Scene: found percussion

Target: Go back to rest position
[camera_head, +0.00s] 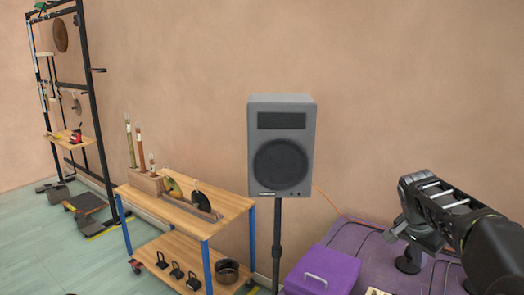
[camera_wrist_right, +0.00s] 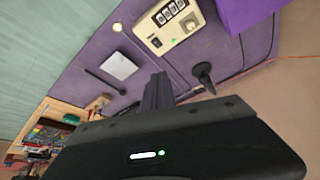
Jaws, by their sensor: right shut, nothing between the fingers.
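My right gripper (camera_head: 394,234) is at the right of the head view, raised above a purple mat. Its arm comes in from the lower right corner. Its dark fingers also show in the right wrist view (camera_wrist_right: 158,92), closed together with nothing held between them. My left gripper is not in the head view.
A grey speaker (camera_head: 281,146) stands on a black pole beside a wooden cart (camera_head: 235,206). A purple box (camera_head: 322,270) is left of my right gripper. A beige device (camera_wrist_right: 168,24) and a small black object (camera_wrist_right: 203,75) sit on the purple mat (camera_wrist_right: 112,38).

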